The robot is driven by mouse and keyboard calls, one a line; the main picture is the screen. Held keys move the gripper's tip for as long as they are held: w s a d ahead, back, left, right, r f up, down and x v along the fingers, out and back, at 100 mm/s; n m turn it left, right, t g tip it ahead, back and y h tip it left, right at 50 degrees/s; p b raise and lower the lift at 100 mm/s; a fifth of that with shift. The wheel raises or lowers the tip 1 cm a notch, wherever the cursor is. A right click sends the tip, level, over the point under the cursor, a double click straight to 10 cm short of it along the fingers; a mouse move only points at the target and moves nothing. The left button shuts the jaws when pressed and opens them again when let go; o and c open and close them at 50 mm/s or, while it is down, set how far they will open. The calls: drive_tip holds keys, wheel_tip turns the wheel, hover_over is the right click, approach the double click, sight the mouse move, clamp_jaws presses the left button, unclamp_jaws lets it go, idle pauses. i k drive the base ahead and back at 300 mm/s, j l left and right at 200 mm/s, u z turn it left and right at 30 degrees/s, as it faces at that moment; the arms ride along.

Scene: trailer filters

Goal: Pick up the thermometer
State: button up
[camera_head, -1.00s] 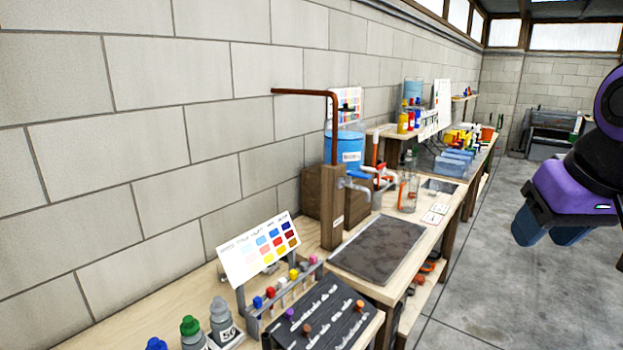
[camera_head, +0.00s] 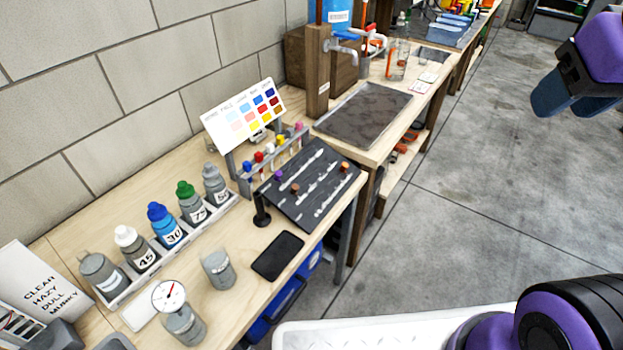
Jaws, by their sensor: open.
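The thermometer appears to be the round white dial with a red needle (camera_head: 169,295) at the lower left of the bench. It stands over a small grey cup (camera_head: 186,326), and whether its stem goes into the cup is hidden. My gripper (camera_head: 558,100), purple with dark blue fingers, is at the upper right over the floor, far from the dial. It is open and empty, its fingers pointing down.
A rack of grey, white, blue and green-capped bottles (camera_head: 166,228) stands behind the dial. Another grey cup (camera_head: 218,270), a black phone-like slab (camera_head: 277,256) and a dark sloped board (camera_head: 309,186) lie to its right. The concrete floor (camera_head: 480,190) is clear.

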sight(169, 297)
drive_tip(key=u, duration=1.7)
